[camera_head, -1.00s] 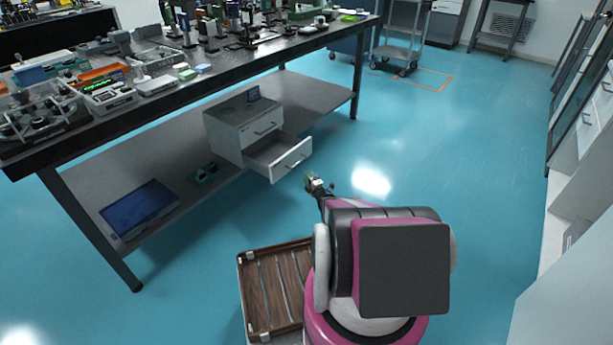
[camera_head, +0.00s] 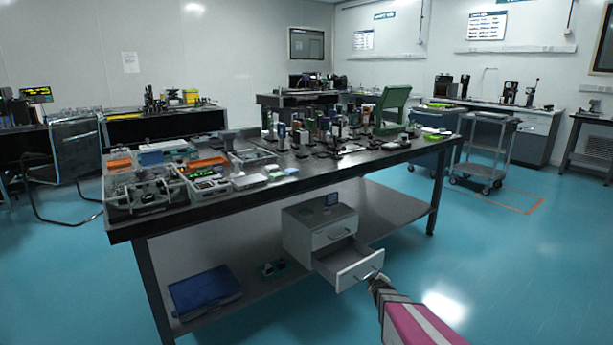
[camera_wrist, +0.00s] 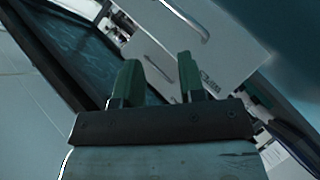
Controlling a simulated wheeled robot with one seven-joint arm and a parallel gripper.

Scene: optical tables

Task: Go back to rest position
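My gripper (camera_wrist: 158,80) shows in the wrist view with its two green fingers apart and nothing between them. In the head view my gripper (camera_head: 376,280) is small, close to the front of the open lower drawer (camera_head: 358,272). Whether it touches the drawer I cannot tell. The drawer belongs to a small grey cabinet (camera_head: 312,226) on the table's lower shelf; its upper drawer is shut. In the wrist view, a pale drawer front with a handle (camera_wrist: 190,22) lies beyond the fingers.
The black optical table (camera_head: 290,188) is crowded with instruments. A blue flat case (camera_head: 205,291) lies on its lower shelf. A grey cart (camera_head: 484,150) stands at the back right. The blue floor (camera_head: 520,270) at the right is clear.

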